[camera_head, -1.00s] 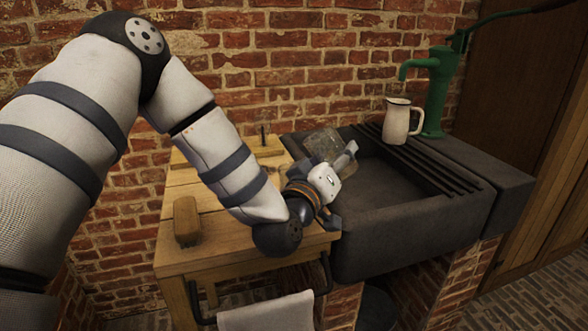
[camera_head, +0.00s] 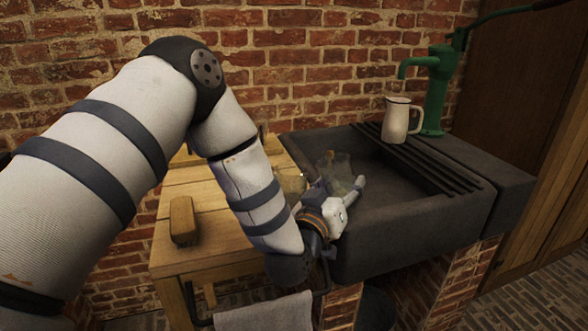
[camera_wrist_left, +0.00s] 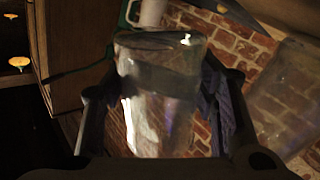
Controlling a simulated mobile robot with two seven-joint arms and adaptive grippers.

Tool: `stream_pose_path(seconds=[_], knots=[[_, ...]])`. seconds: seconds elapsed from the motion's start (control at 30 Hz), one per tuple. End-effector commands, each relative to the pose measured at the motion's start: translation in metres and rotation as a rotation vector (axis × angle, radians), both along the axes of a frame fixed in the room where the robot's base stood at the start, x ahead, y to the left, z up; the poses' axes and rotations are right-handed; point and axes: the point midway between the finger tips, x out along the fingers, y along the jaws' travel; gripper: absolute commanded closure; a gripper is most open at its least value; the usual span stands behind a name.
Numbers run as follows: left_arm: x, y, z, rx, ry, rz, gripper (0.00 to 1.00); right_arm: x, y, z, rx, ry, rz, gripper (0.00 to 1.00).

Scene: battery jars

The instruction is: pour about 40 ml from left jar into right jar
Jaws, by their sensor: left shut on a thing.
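My left gripper (camera_head: 340,192) is shut on a clear glass jar (camera_head: 338,166), over the left edge of the stone sink. In the left wrist view the jar (camera_wrist_left: 158,95) sits between the two dark fingers, with clear liquid inside; its exact tilt is hard to tell. A second glass jar (camera_head: 291,184) shows faintly on the wooden table behind my left forearm, partly hidden. A blurred glass shape (camera_wrist_left: 285,95) also shows at the right of the wrist view. My right gripper is in neither view.
The dark stone sink (camera_head: 415,222) adjoins the wooden table (camera_head: 215,243). A cream enamel jug (camera_head: 398,120) stands on the ribbed drainer by a green hand pump (camera_head: 438,90). A wooden brush or block (camera_head: 183,220) lies at the table's left. A towel (camera_head: 268,313) hangs in front.

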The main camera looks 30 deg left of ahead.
Motion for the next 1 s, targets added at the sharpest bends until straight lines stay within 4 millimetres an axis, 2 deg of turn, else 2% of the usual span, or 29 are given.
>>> stream_pose_path(seconds=[0.1, 0.3, 1.0], knots=[[0.003, -0.011, 0.000, 0.167, 0.028, -0.004, 0.84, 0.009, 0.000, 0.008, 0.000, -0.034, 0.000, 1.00], [0.006, -0.017, -0.008, 0.322, 0.071, -0.001, 0.84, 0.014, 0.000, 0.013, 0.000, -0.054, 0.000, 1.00], [0.006, -0.017, -0.012, 0.338, 0.081, 0.000, 0.84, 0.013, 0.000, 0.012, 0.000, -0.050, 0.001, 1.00]])
